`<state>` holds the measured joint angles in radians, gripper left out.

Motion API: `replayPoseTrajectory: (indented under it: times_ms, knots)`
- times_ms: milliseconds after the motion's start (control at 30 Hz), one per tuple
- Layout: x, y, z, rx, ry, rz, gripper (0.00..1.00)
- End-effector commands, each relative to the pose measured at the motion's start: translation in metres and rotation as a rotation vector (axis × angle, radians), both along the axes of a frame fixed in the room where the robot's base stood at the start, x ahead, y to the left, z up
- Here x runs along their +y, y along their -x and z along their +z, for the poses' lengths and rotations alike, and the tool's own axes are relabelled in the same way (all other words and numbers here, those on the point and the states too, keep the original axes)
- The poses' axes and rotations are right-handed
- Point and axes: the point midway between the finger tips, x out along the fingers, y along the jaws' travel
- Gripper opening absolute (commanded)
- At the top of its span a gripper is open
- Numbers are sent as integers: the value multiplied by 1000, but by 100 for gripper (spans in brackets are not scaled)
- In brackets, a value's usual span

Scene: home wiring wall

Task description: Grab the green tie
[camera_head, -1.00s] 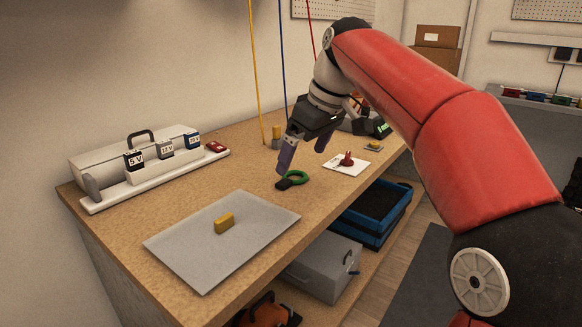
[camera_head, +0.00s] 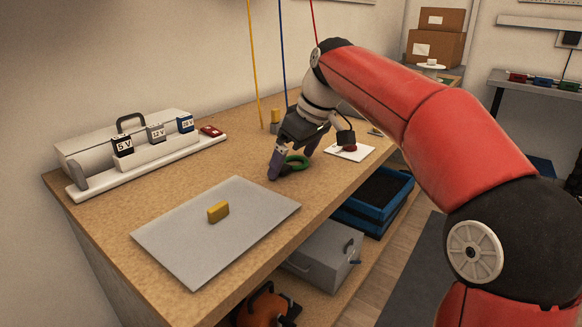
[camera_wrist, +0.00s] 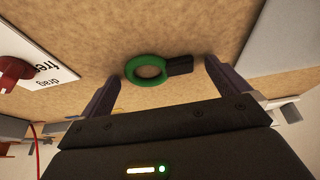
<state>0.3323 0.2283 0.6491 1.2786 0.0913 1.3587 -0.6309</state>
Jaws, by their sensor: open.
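The green tie is a green ring with a black block at one end, lying on the wooden bench. In the head view the green tie (camera_head: 296,161) is partly hidden behind my gripper (camera_head: 291,166). In the wrist view the tie (camera_wrist: 149,70) lies between and just beyond the fingertips of my gripper (camera_wrist: 163,78), ring toward the left finger and black block toward the right finger. The two dark fingers are apart with nothing held between them. I cannot tell the exact height of the fingertips above the bench.
A white card (camera_head: 350,152) with a red object is to the right. A grey mat (camera_head: 180,246) with a yellow block (camera_head: 218,211) is in front. A grey case and a white rail (camera_head: 148,168) with voltage blocks stand left. Yellow, blue and red wires hang behind.

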Motion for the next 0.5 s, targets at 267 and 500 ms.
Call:
replayPoseTrajectory:
  times_ms: [267, 500]
  knots:
    - [0, 0, 1, 0, 0, 0, 76]
    - [0, 0, 1, 0, 0, 0, 48]
